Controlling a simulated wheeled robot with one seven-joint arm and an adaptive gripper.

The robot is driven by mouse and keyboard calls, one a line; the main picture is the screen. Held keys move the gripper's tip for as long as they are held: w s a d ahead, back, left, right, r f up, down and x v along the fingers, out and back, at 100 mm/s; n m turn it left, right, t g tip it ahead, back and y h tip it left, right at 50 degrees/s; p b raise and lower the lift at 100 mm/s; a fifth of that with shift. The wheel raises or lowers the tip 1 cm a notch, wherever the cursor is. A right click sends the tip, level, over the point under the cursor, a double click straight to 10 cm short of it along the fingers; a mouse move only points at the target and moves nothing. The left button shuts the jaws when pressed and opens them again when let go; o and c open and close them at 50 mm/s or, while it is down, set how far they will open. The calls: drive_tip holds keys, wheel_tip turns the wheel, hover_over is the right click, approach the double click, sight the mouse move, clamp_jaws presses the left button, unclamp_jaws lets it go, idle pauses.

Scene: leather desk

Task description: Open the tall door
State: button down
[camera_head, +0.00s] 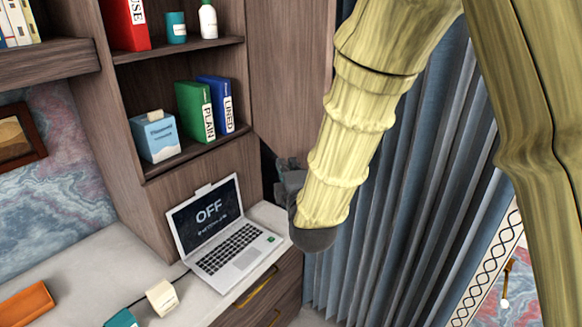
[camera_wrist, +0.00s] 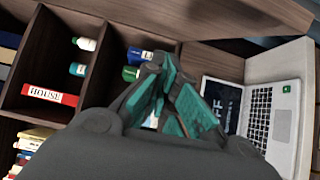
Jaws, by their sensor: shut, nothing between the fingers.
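A tall brown wooden panel (camera_head: 290,70), which looks like the tall door, stands to the right of the open shelves in the head view. Its lower edge ends above the laptop's right side, with a dark gap below. In the wrist view a wooden panel (camera_wrist: 225,15) crosses the top; it looks like the same door. My gripper (camera_head: 289,178) is near the panel's lower edge, mostly hidden behind my arm. In the wrist view its green-padded fingers (camera_wrist: 170,88) are shut and empty, in front of the shelves and laptop. I cannot tell whether it touches the door.
An open laptop (camera_head: 220,230) sits on the white desktop (camera_head: 70,270) left of my gripper. Binders (camera_head: 205,110) and a blue box (camera_head: 155,137) stand on the shelves. Blue-grey curtains (camera_head: 400,210) hang to the right. A drawer (camera_head: 262,295) is below the desktop.

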drive_tip(key=w+d+p, duration=0.2)
drive_tip(key=w+p, duration=0.2)
drive_tip(key=w, duration=0.3)
drive_tip(key=shift+w+p, duration=0.2)
drive_tip(key=shift+p, duration=0.15)
drive_tip(key=shift+d, duration=0.2)
